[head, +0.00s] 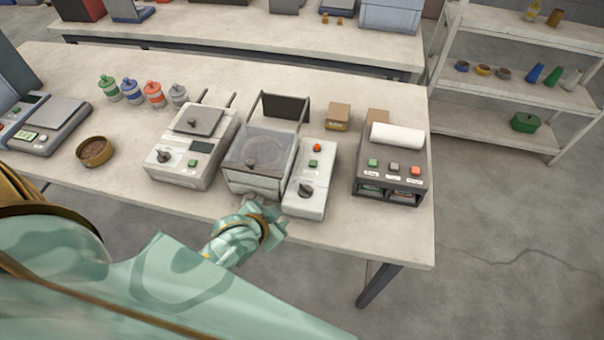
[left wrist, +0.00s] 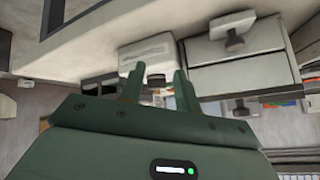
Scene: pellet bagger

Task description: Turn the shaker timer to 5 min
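A narrow white control box (head: 314,205) has a black knob (head: 305,190) near its front, with green and red buttons behind it. A white unit with a raised grey plate (head: 199,121) stands further left, with another black knob (head: 164,156), a dark display and a green button. Which knob is the shaker timer I cannot tell; the dial marks are too small to read. My left gripper (head: 272,208) is at the bench's front edge, just left of the control box. In the left wrist view its fingers (left wrist: 159,76) are apart, with a dark knob seen beyond them. My right gripper is out of view.
A clear-lidded box (head: 262,150) stands between the two units, directly behind my left gripper. A dark sealer (head: 392,180) with a white roll is to the right. A brown bowl (head: 95,152) and scale (head: 50,122) are at left. The bench front right is clear.

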